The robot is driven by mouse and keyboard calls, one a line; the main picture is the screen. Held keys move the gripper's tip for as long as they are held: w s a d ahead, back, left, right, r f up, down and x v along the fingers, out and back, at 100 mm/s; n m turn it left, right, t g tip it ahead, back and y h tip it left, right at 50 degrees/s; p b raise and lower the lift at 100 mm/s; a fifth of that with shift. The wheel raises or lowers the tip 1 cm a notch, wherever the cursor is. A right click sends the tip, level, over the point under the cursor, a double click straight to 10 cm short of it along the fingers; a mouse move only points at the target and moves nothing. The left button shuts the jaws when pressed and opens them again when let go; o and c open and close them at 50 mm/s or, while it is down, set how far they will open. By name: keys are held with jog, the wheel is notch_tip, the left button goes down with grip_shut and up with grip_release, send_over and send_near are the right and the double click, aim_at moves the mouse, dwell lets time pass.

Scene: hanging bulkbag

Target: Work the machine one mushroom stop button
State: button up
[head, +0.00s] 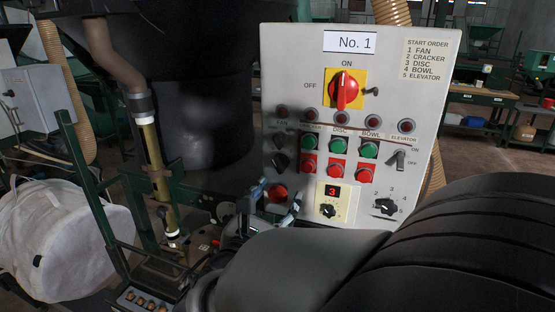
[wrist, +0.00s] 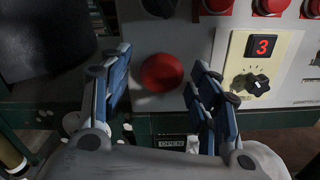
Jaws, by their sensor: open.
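The panel labelled No. 1 (head: 347,42) stands upright in front of me. Its red mushroom stop button (head: 277,193) is at the panel's lower left. In the wrist view the button (wrist: 162,72) is a large round red cap, seen between the fingers. My gripper (head: 278,199) is open and empty at the lower left of the panel, with one blue-padded finger on each side of the button in the picture. The wrist view shows a gap between the cap and both fingers (wrist: 160,84). How far the fingertips are from the panel face is hard to tell.
Close by are a small display reading 3 with a knob (head: 333,203), red and green push buttons (head: 340,146), black knobs (head: 280,161) and a red-yellow main switch (head: 345,89). A green frame (head: 98,195) stands left of the panel.

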jog(key=shift+w+d, duration=0.15)
jog(key=shift+w, duration=0.2)
jog(key=shift+s, duration=0.1)
grip_shut()
dwell(0.6)
